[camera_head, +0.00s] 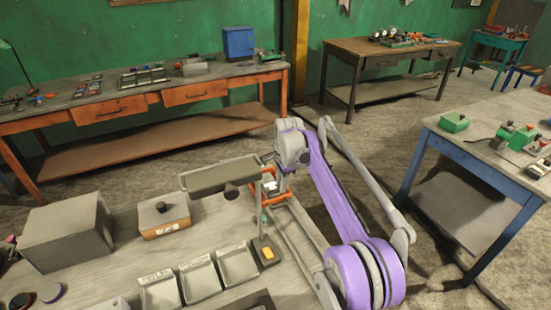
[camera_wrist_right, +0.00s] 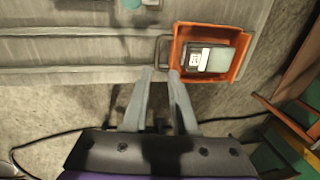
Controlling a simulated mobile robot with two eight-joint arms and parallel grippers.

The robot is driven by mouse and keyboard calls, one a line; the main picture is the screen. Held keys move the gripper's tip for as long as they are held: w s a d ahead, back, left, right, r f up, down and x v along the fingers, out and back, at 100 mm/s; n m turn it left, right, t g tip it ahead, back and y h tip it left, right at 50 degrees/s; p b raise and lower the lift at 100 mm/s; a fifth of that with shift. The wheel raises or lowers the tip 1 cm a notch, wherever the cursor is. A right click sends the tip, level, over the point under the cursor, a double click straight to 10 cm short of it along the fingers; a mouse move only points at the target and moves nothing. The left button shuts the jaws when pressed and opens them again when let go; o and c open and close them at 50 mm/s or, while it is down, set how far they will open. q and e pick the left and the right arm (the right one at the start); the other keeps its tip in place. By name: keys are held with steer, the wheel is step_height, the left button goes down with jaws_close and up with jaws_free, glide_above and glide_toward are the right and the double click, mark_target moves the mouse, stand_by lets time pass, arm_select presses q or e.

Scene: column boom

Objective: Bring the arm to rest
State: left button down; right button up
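My right arm, purple and grey, reaches from the lower right of the head view over the right edge of the near workbench. In the wrist view my right gripper (camera_wrist_right: 160,72) has its two grey fingers apart, with nothing between them. An orange open bin (camera_wrist_right: 241,66) lies just beyond the fingertips, to the right. A grey device with a white label (camera_wrist_right: 217,59) lies in the bin. The bin also shows partly in the head view (camera_head: 265,216), below my wrist. My left gripper is not in view.
The near bench holds a grey box (camera_head: 68,238), a wooden box with a grey lid (camera_head: 165,217), labelled trays (camera_head: 200,280) and a grey lamp-like head (camera_head: 217,175). A blue-legged table (camera_head: 478,160) stands right. Floor shows between the benches.

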steer(key=s+d+r+n+t, duration=0.1)
steer(key=s+d+r+n, duration=0.2)
steer(key=s, duration=0.6)
steer(key=s+d+r+n+t, duration=0.1)
steer(key=s+d+r+n, duration=0.25)
steer(key=s, duration=0.55)
steer(key=s+d+f+n+t, duration=0.1)
steer(key=s+f+n, duration=0.3)
steer(key=s, duration=0.7)
steer(key=s+d+f+n, duration=0.1)
steer(key=s+f+n, duration=0.2)
steer(key=s+f, duration=0.3)
steer(key=s, duration=0.5)
steer(key=shift+s+d+f+n+t+h, duration=0.3)
steer(key=shift+s+d+n+t, duration=0.05)
steer(key=shift+d+t, duration=0.05)
